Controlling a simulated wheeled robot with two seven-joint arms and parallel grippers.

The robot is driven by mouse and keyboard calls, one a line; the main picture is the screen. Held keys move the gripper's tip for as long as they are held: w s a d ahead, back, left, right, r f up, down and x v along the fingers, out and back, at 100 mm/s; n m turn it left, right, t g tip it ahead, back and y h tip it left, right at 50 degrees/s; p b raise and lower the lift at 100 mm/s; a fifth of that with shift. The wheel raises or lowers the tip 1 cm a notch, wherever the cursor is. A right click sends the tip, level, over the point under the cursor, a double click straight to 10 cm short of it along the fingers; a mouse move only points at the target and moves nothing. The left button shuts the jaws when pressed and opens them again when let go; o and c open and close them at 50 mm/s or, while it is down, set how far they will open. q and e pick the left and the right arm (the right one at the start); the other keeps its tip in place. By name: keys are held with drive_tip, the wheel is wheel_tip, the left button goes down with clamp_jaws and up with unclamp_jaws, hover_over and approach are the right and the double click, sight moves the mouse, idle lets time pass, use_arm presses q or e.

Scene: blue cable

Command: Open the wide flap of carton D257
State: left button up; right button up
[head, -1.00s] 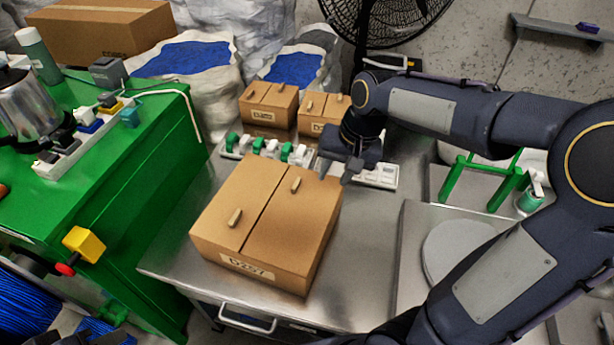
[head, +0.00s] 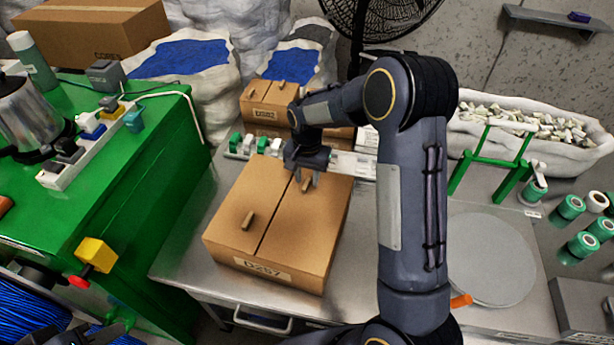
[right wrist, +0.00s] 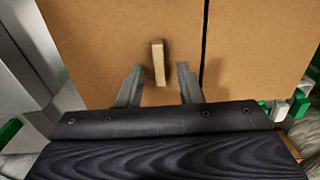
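Carton D257 (head: 290,275) stands shut on the metal table, its label facing front. A seam splits its top into a narrow left flap (head: 232,206) and a wide right flap (head: 305,230), each with a small tan tab handle. My right gripper (head: 307,181) is open, pointing down at the wide flap's handle (head: 307,186) near the carton's far edge. In the right wrist view its fingers (right wrist: 158,82) stand either side of that handle (right wrist: 158,63), with gaps; contact does not show. A dark part at the bottom left edge seems to be my left gripper (head: 95,335); its fingers are unclear.
Smaller carton D252 (head: 268,98) and a row of white and green parts (head: 257,146) stand behind. A green cabinet (head: 120,180) with a yellow block (head: 97,254) is at the left. A round plate (head: 490,262) and green frame (head: 490,160) are at the right.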

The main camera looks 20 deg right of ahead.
drive_tip(key=shift+f, duration=0.35)
clamp_jaws()
drive_tip(key=shift+r, duration=0.1)
